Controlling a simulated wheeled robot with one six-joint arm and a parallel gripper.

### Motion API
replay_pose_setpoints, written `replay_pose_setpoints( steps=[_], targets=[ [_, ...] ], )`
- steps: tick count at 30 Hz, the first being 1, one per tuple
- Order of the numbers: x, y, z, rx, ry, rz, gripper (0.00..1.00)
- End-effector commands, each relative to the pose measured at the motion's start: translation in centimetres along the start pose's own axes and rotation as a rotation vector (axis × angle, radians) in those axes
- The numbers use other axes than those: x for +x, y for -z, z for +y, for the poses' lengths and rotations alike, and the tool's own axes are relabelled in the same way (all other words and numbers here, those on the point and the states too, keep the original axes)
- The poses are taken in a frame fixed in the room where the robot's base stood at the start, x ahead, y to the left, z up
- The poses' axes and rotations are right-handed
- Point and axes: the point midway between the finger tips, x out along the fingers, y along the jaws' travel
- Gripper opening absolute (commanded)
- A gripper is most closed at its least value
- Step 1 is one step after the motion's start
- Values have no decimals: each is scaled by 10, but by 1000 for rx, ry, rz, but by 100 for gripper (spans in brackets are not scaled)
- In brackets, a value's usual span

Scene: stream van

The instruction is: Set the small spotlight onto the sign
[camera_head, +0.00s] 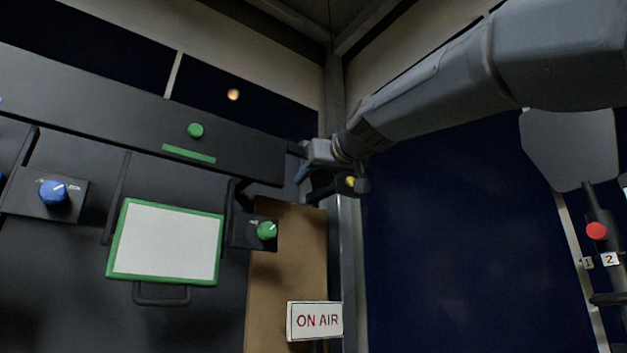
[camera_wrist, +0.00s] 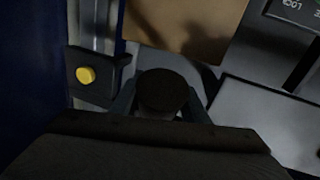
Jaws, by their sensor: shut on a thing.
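My gripper (camera_head: 308,175) is in the upper middle of the head view, in front of the corner post. In the wrist view its blue-grey fingers (camera_wrist: 160,104) are closed on a dark round-ended thing, which looks like the small spotlight (camera_wrist: 162,88). In the head view the spotlight is hard to pick out against the dark gripper. The sign (camera_head: 315,320) is a white box with red "ON AIR" lettering, low in the head view beside the brown board, well below my gripper. I cannot make out the sign in the wrist view.
A dark box with a yellow knob (camera_head: 350,182) is close beside my gripper; it also shows in the wrist view (camera_wrist: 86,75). A green knob (camera_head: 267,230) and a green-framed white panel (camera_head: 165,243) are at left. A brown board (camera_head: 285,262) stands behind the sign.

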Motion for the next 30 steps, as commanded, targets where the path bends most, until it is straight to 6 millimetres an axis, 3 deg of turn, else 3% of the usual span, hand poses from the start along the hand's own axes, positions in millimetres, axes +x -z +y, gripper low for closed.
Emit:
replay_pose_setpoints(
  steps=[30],
  targets=[
    [9,4,-1,77,-34,374,19]
  ],
)
